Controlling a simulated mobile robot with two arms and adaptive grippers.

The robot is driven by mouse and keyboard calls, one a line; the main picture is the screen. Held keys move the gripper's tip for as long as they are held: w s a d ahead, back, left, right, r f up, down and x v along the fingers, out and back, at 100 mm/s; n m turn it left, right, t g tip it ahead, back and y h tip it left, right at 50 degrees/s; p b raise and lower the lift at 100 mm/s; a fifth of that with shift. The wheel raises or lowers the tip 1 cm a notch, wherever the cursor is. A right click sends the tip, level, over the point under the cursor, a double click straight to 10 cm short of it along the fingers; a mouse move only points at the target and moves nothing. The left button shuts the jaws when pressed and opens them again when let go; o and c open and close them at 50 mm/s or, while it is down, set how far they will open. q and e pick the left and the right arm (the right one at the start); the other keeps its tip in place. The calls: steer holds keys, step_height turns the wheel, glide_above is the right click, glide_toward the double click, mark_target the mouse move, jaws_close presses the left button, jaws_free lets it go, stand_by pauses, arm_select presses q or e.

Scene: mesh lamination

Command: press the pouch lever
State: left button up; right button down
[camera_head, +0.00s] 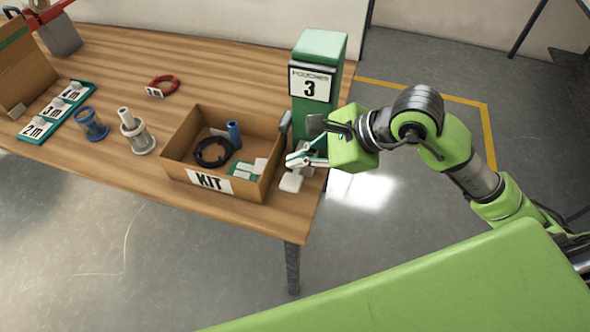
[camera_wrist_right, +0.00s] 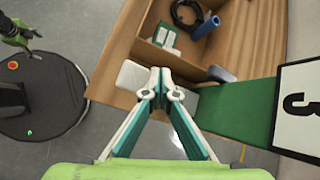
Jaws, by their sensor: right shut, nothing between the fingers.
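The green dispenser (camera_head: 318,95) with a "3" sign stands at the table's right end. A small grey-blue paddle, which looks like the pouch lever (camera_head: 285,122), sticks out on its left side; it also shows in the wrist view (camera_wrist_right: 221,74). My right gripper (camera_head: 293,159) is shut and empty in front of the dispenser, beside the kit box. In the wrist view its fingertips (camera_wrist_right: 160,78) meet left of the lever, apart from it in the picture. A white pad, perhaps a pouch (camera_head: 291,182), lies below the gripper. My left gripper is not in view.
The open KIT box (camera_head: 262,184) holds a black cable coil (camera_head: 213,152), a blue cylinder (camera_head: 234,134) and small cards. The table edge is close to the dispenser.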

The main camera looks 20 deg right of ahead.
steer(key=r+p, duration=0.1)
steer(key=r, duration=0.2)
steer(key=w+r+p, duration=0.1)
steer(key=r, duration=0.1)
steer(key=shift+d+p, duration=0.3)
steer(key=shift+d, duration=0.05)
steer(key=shift+s+f, duration=0.1)
stand_by(0.5)
